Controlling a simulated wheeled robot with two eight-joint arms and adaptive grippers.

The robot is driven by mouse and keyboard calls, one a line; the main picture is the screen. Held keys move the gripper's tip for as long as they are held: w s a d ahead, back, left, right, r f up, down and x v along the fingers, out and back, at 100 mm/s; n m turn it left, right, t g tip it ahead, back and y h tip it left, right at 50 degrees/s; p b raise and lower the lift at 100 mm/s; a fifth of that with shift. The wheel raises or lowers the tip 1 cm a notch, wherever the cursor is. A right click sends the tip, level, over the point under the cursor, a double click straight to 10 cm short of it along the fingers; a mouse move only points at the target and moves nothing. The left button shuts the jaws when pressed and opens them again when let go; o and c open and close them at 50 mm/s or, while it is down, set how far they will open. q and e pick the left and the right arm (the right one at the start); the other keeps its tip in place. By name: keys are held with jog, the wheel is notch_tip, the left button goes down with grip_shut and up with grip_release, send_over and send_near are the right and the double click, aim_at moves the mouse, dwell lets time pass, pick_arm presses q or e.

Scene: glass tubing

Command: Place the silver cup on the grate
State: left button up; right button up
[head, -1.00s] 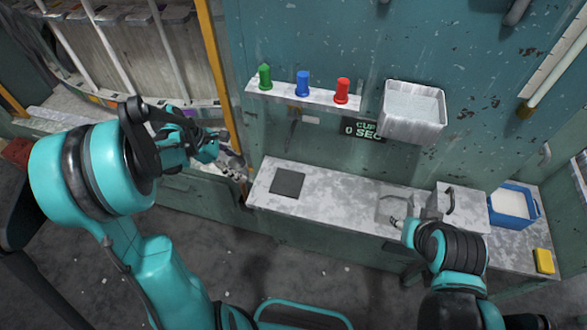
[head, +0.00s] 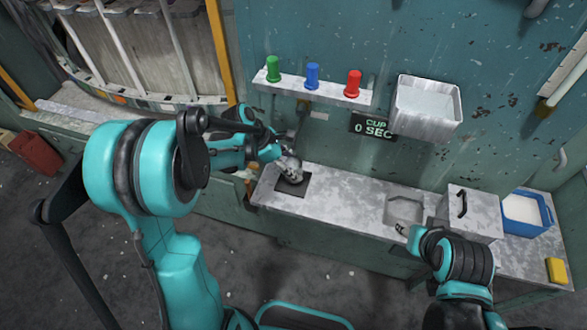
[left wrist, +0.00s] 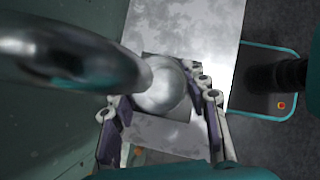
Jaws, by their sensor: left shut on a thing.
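The silver cup (head: 291,166) is held in my left gripper (head: 288,165), low over the dark square grate (head: 299,191) at the left end of the counter. In the left wrist view the round silver cup (left wrist: 160,92) sits between the two fingers (left wrist: 160,105), with the grate (left wrist: 182,115) partly visible around it. I cannot tell whether the cup's base touches the grate. My right gripper (head: 402,230) is at the counter's front edge near the recess; its finger state is unclear.
A blurred metal pipe (left wrist: 70,50) is close to the cup in the left wrist view. Green (head: 273,69), blue (head: 312,76) and red (head: 353,84) buttons are on a shelf above. The counter's middle is clear.

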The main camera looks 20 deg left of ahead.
pick_arm(q)
jog(key=shift+f+b, duration=0.5)
jog(key=shift+f, duration=0.1)
jog(key=o, duration=1.2)
jog(key=shift+r, duration=0.15)
